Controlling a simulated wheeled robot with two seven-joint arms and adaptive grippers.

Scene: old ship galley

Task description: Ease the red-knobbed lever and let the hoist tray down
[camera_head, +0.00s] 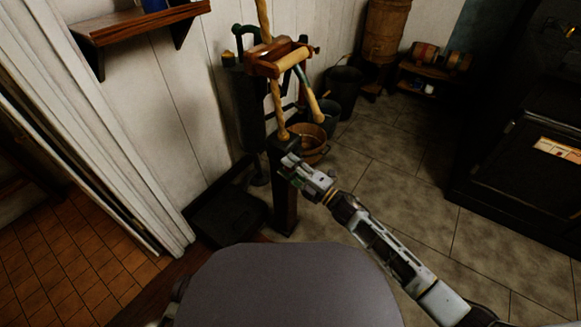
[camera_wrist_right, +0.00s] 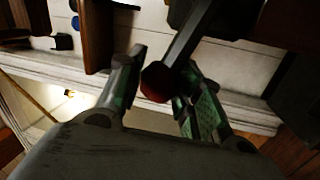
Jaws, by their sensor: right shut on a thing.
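My right gripper (camera_head: 291,161) reaches in from the lower right to the top of a dark post (camera_head: 285,205). In the right wrist view the red knob (camera_wrist_right: 157,82) of the lever sits between its two fingers, and the gripper (camera_wrist_right: 160,92) is shut on it. The dark lever arm (camera_wrist_right: 197,32) runs up and right from the knob. In the head view the gripper and post hide the knob. A thick rope (camera_head: 277,96) hangs from a wooden frame (camera_head: 278,57) above the post. I cannot pick out the hoist tray with certainty. My left gripper is out of view.
A flat black platform (camera_head: 228,214) lies on the floor left of the post. A wooden tub (camera_head: 312,150) and dark buckets (camera_head: 344,88) stand behind. A black stove (camera_head: 515,165) is at right. Tiled floor (camera_head: 395,180) between is clear. A wall shelf (camera_head: 140,22) juts out upper left.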

